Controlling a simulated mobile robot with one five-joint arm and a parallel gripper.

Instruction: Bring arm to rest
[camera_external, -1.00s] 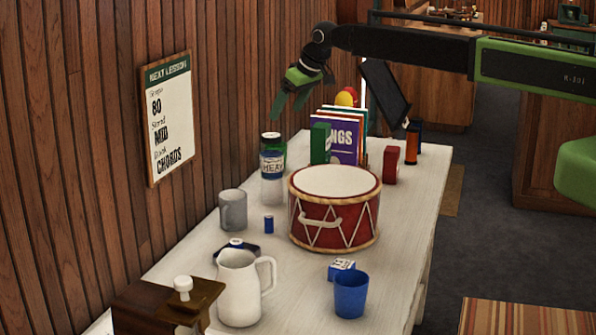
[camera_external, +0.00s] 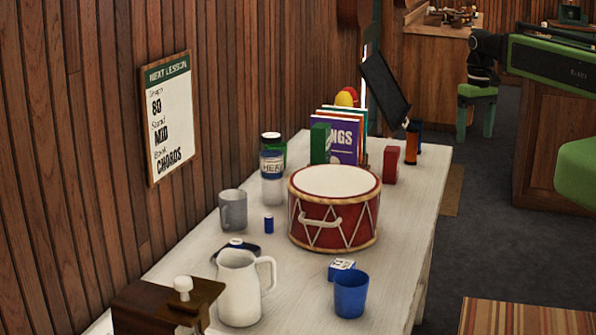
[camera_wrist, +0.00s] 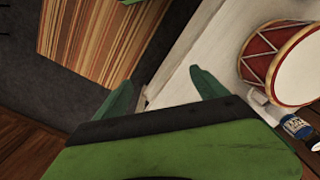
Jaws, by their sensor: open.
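My gripper (camera_external: 476,118) is at the upper right in the external view, out past the table's right edge, with its green fingers pointing down. It is open and empty. In the wrist view its two fingers (camera_wrist: 163,95) stand apart with nothing between them. My arm is drawn back toward its base at the right. The white table (camera_external: 400,235) stands to the left of the gripper.
On the table are a red drum (camera_external: 334,208), a white pitcher (camera_external: 238,290), a blue cup (camera_external: 350,294), a grey mug (camera_external: 233,210), a tilted dark tablet (camera_external: 385,90) and books (camera_external: 345,140). A wooden counter (camera_external: 438,75) stands behind. A striped rug (camera_external: 525,318) lies on the floor.

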